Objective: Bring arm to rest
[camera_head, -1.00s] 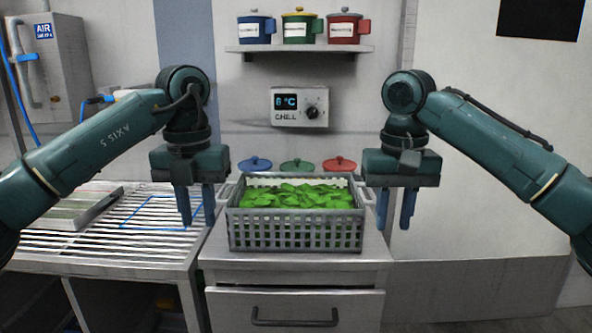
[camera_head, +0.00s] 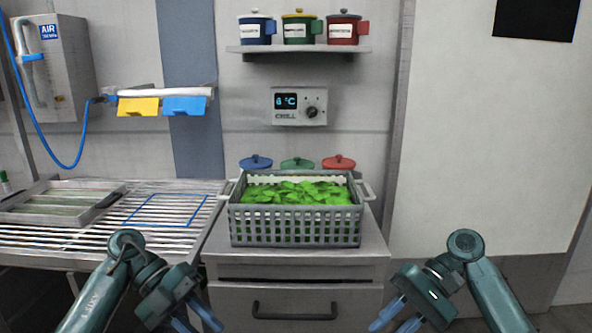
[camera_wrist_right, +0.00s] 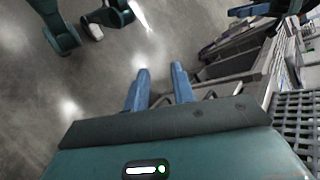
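My left gripper (camera_head: 196,321) is low at the bottom of the head view, left of the drawer unit. Its blue fingers are apart with nothing between them. My right gripper (camera_head: 396,317) is low on the other side, right of the drawer unit, also empty. In the right wrist view its two blue fingers (camera_wrist_right: 158,88) stand apart, with floor and parts of the cabinet beyond them. A grey crate (camera_head: 296,233) of green leaves (camera_head: 297,193) stands on the counter, clear of both grippers.
Three lidded pots, blue, green and red (camera_head: 338,162), stand behind the crate. A slatted rack (camera_head: 60,240) with a blue outlined square (camera_head: 168,223) and a shallow tray (camera_head: 22,217) is at left. The drawer handle (camera_head: 294,311) juts out between my grippers. Mugs stand on the shelf (camera_head: 300,49).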

